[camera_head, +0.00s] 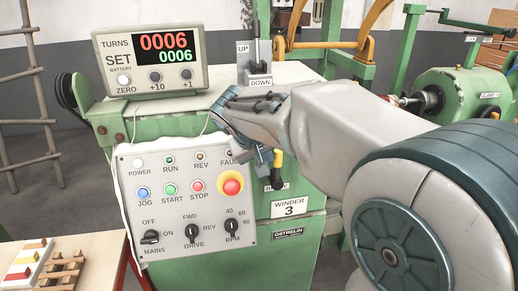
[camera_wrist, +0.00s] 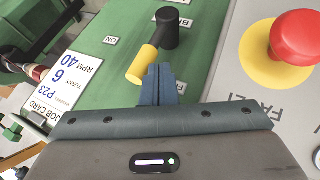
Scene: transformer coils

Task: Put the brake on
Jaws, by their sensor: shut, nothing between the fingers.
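The brake lever has a yellow grip (camera_head: 279,158) and a black pivot (camera_head: 276,181) on the green front of the winder, right of the control panel. In the wrist view its yellow grip (camera_wrist: 141,66) slants down-left from the black pivot (camera_wrist: 168,27). An ON label (camera_wrist: 110,40) lies left of the lever; another label (camera_wrist: 181,88), partly hidden, lies beside my fingers. My gripper (camera_wrist: 159,68) is shut and empty, its tips close beside the yellow grip. In the head view my gripper (camera_head: 262,154) is just left of the lever. I cannot tell whether they touch.
The control panel (camera_head: 162,215) with a red emergency stop (camera_head: 231,186) is close to my gripper. The counter display (camera_head: 152,59) reads 0006 for both turns and set. An UP/DOWN lever (camera_head: 257,52) stands behind my wrist. A job card (camera_wrist: 66,82) shows in the wrist view.

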